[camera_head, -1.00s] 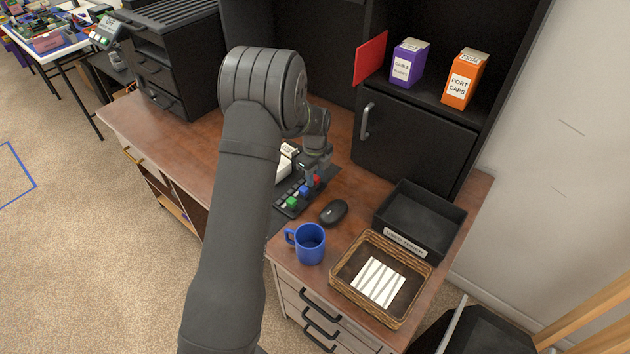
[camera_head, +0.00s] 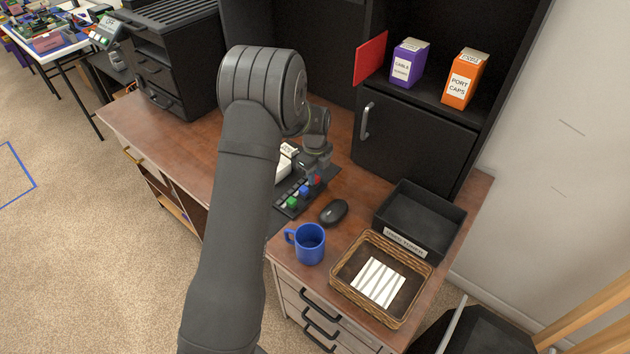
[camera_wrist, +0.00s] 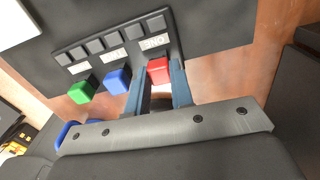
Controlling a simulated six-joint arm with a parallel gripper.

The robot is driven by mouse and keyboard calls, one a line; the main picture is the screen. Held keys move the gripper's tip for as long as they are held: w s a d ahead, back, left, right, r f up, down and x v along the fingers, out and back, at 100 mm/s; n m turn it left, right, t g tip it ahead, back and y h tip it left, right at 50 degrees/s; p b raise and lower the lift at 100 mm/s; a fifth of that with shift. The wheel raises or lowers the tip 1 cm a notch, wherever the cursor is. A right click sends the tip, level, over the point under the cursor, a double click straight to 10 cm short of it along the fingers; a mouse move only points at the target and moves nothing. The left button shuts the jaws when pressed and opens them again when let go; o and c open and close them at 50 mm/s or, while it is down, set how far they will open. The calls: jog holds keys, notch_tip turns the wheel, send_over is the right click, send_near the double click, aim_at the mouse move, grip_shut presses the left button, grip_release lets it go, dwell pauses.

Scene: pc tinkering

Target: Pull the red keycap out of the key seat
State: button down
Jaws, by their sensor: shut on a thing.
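The red keycap (camera_wrist: 158,70) sits at the end of the dark key base (camera_wrist: 117,36), beside the blue keycap (camera_wrist: 118,81) and the green keycap (camera_wrist: 82,92). In the head view the red keycap (camera_head: 317,180) shows just under my gripper (camera_head: 311,176). In the wrist view the two blue-grey fingers of my gripper (camera_wrist: 156,88) stand on either side of the red keycap and are shut on it. I cannot tell whether the keycap is still fully seated. The blue keycap (camera_head: 304,190) and green keycap (camera_head: 292,202) also show in the head view.
A black mouse (camera_head: 334,211) and a blue mug (camera_head: 310,243) stand close by on the desk. A wicker basket (camera_head: 338,283) with white strips and a black labelled tray (camera_head: 455,222) are to the right. A cabinet (camera_head: 415,135) rises behind.

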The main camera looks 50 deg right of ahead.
jog(key=shift+r, duration=0.6)
jog(key=shift+r, duration=1.4)
jog(key=shift+w, duration=0.1)
